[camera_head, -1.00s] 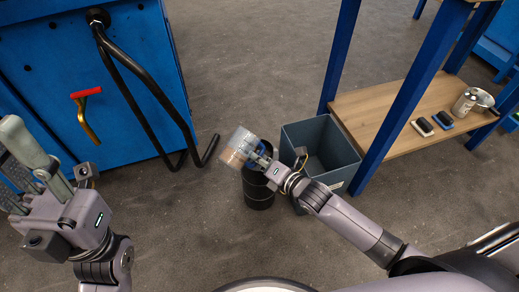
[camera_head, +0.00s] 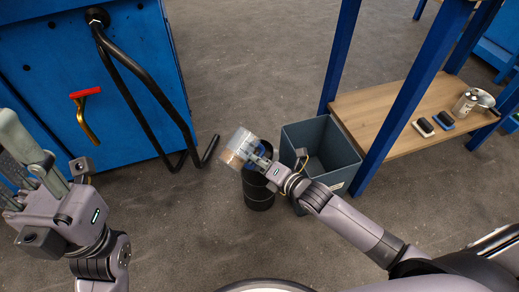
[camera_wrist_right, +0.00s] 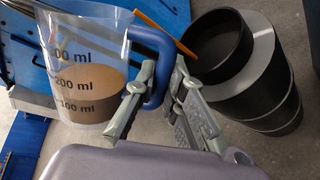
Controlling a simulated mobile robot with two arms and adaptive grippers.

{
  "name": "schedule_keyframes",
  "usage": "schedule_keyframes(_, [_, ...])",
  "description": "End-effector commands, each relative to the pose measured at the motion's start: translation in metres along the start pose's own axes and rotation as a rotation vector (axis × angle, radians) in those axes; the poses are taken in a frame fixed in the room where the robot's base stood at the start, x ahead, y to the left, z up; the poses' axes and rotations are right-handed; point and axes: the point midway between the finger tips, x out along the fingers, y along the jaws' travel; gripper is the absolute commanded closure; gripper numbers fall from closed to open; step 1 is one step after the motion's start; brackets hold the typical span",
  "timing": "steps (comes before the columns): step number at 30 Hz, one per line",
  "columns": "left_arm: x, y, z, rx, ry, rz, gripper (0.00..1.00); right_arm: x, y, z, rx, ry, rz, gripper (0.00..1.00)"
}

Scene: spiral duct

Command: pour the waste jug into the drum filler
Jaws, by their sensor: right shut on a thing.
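The waste jug (camera_head: 238,148) is a clear measuring jug with a blue handle. In the right wrist view the jug (camera_wrist_right: 85,65) holds brown liquid to a little above the 200 ml mark. My right gripper (camera_head: 266,163) is shut on its handle (camera_wrist_right: 155,65). The jug is held in the air at the upper left of the black drum (camera_head: 259,190). In the right wrist view the drum's wide black filler (camera_wrist_right: 222,45) is open and lies to the right of the jug. My left gripper (camera_head: 25,185) is raised at the left edge, with no object seen in it.
A grey-blue bin (camera_head: 320,150) stands right of the drum. Behind it is a blue-legged bench with a wooden shelf (camera_head: 400,110) holding brushes and a metal can. Floor between is clear.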

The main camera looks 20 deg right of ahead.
Motion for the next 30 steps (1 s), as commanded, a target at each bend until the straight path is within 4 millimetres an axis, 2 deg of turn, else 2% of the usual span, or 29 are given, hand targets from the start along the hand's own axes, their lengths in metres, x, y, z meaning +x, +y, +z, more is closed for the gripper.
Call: schedule_keyframes(30, [-0.0019,-0.0004,0.0005,-0.001,-0.009,-0.006,0.68,-0.0015,0.0048,0.0003,0.05,0.017,0.002,1.0])
